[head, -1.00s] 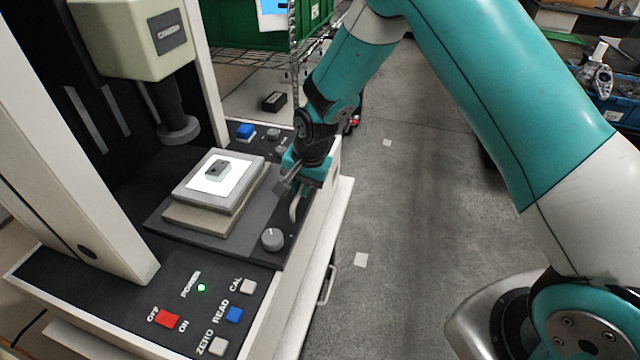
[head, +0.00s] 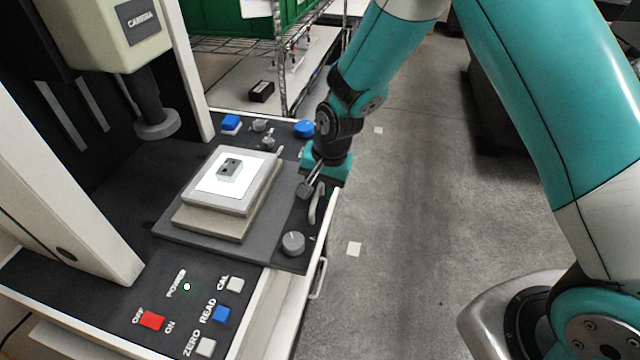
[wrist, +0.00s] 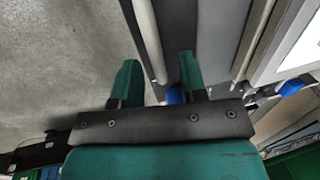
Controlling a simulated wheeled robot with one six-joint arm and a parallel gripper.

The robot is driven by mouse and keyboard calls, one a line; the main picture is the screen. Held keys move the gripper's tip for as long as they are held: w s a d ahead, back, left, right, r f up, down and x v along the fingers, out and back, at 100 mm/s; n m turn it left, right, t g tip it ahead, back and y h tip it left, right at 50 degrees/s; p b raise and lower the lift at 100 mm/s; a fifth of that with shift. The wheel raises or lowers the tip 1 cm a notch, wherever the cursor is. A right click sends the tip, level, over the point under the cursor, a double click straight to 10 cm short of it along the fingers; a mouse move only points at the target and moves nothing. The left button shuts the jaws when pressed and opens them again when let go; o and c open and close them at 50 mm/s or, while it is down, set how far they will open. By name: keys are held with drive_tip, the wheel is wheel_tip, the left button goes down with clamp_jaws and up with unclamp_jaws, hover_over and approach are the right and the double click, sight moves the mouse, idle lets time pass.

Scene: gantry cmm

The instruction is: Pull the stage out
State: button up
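The stage (head: 258,245) is a dark plate carrying a tan block and a pale plate with a small grey part (head: 230,169) on top. Its right side reaches the machine's right edge. A light curved handle (head: 317,205) stands on that side. My gripper (head: 310,184) is at the handle's far end, pointing down to the left. In the wrist view, the fingers of my gripper (wrist: 159,68) are apart. The light handle bar (wrist: 152,45) lines up between them with gaps on both sides. Whether a finger touches it is hidden.
A grey knob (head: 293,243) sits on the stage's near corner. A blue knob (head: 304,128) stands beyond my gripper. The camera housing (head: 105,30) hangs above the stage. A wire shelf (head: 250,47) stands behind. Open floor (head: 405,215) lies to the right.

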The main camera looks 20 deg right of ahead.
drive_tip(key=b+v, duration=0.3)
drive_tip(key=v, duration=1.4)
drive_tip(key=shift+r, duration=0.25)
drive_tip(key=s+r+n+y, duration=0.1)
drive_tip(key=s+n, duration=0.5)
drive_tip(key=s, duration=0.5)
drive_tip(key=s+a+r+n+g+y+b, duration=0.1)
drive_tip(key=s+r+n, duration=0.1)
drive_tip(key=s+n, duration=0.5)
drive_tip(key=s, duration=0.5)
drive_tip(key=shift+a+r, duration=0.25)
drive_tip(key=shift+r, duration=0.1)
